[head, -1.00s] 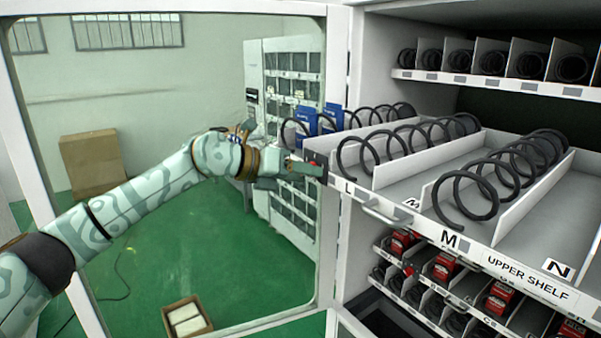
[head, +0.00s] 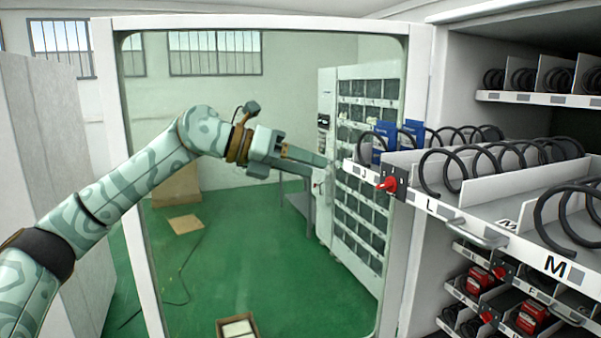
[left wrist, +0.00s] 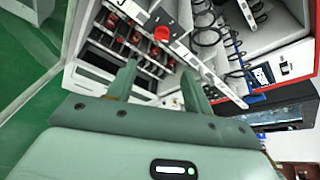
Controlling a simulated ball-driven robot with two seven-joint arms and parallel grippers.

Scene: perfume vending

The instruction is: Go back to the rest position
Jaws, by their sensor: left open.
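My left gripper (head: 318,167) reaches in from the left in the head view and is open and empty. Its fingers point right, toward the left end of the pulled-out upper shelf (head: 470,220), and a gap shows between them and the red knob (head: 388,184). In the left wrist view the two fingers (left wrist: 160,85) stand apart with nothing between them. A red knob (left wrist: 162,34) on the shelf front lies beyond them. My right gripper is in neither view.
Black spiral coils and blue boxes (head: 386,135) stand on the shelf. Red packages (head: 480,278) sit on lower shelves. The open door frame (head: 140,200) stands behind my left arm. A second vending machine (head: 365,150) is beyond it. An open carton (head: 237,327) lies on the green floor.

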